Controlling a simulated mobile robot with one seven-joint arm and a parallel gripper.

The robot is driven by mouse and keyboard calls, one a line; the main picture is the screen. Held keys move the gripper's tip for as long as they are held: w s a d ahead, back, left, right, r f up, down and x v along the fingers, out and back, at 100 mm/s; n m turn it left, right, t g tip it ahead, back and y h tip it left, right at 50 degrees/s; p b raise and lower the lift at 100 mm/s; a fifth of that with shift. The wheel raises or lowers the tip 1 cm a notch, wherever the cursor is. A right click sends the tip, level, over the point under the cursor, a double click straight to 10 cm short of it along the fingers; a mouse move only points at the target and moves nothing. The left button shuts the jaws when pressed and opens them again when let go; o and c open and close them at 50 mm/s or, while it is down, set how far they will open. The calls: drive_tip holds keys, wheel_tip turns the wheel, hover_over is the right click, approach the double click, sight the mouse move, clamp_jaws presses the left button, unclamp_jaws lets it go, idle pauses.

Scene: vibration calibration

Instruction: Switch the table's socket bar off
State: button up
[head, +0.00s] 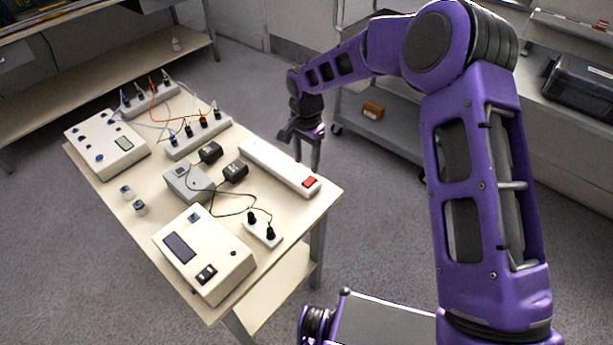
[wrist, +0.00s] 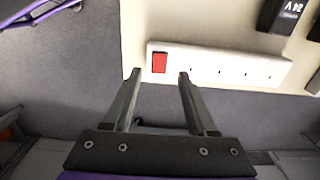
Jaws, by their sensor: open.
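The socket bar (head: 275,165) is a long white strip along the table's right edge, with a red rocker switch (head: 310,182) at its near end. In the wrist view the bar (wrist: 205,68) runs across the upper right, with the red switch (wrist: 159,63) at its left end. My gripper (head: 307,160) is open and empty, above and beyond the table's right edge. In the wrist view my gripper (wrist: 160,75) has its fingertips just below the switch, one on either side of it in the picture. I cannot tell which way the rocker is tipped.
The table (head: 225,148) also bears two black plug adapters (head: 235,171), a grey box (head: 188,183), a meter box (head: 203,253) and a small socket block (head: 262,232) with cables. A grey shelf cart (head: 385,128) stands behind my arm. Open floor lies right of the table.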

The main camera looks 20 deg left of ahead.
sight(306, 183)
wheel_tip(306, 183, down, 7)
drive_tip(key=shift+f, duration=0.15)
clamp_jaws()
idle(0.4)
